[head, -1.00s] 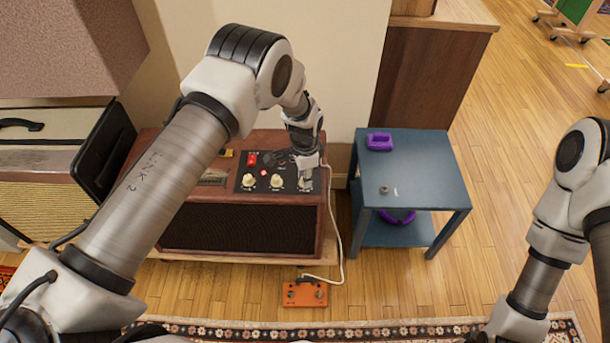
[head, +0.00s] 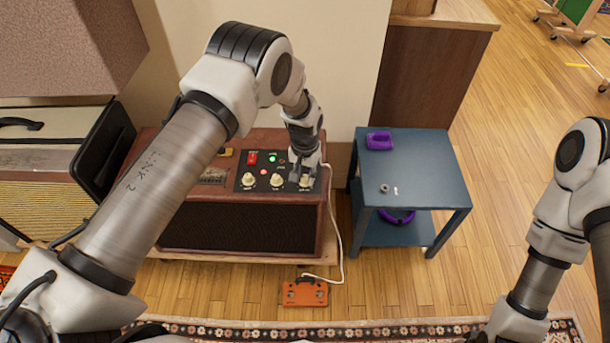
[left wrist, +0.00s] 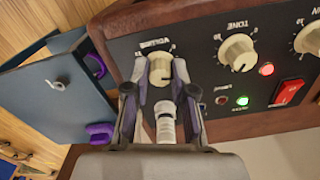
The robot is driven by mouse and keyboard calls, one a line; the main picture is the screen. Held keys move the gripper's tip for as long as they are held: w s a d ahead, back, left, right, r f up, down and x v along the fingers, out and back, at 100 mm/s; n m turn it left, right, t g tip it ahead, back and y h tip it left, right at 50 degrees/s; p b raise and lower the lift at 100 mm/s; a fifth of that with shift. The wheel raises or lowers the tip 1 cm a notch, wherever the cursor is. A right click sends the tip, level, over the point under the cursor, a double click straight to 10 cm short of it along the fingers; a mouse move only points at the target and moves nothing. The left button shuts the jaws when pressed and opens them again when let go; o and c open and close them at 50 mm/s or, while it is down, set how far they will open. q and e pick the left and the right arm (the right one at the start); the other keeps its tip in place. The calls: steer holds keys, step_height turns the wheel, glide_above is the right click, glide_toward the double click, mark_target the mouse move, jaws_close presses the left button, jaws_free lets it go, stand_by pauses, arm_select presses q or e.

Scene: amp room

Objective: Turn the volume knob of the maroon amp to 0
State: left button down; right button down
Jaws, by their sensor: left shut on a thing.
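The maroon amp (head: 262,195) stands against the wall, with a black control panel on top. Its cream volume knob (left wrist: 160,68) is nearest the panel's end, under the label VOLUME in the left wrist view. My left gripper (head: 304,176) reaches down onto this knob, one finger on each side, and is shut on it. The knob also shows in the head view (head: 306,182), partly covered by the fingers. I cannot read its exact setting. My right gripper is outside the views; only that arm shows at the right.
The tone knob (left wrist: 237,52) sits beside the volume knob, then the gain knob (left wrist: 309,38), red switch (left wrist: 287,92) and lit green lamp (left wrist: 242,101). A cable plug (left wrist: 165,124) stands close to the gripper. A blue side table (head: 430,180) and orange pedal (head: 305,293) are nearby.

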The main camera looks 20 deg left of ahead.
mark_target(305, 177)
arm_select(q)
steer(key=n, duration=0.6)
steer(key=shift+b, duration=0.3)
steer(key=n, duration=0.6)
steer(key=shift+b, duration=0.3)
steer(key=c, duration=1)
jaws_free()
steer(key=shift+o, duration=0.2)
steer(key=shift+r, duration=0.1)
step_height(305, 177, up, 12)
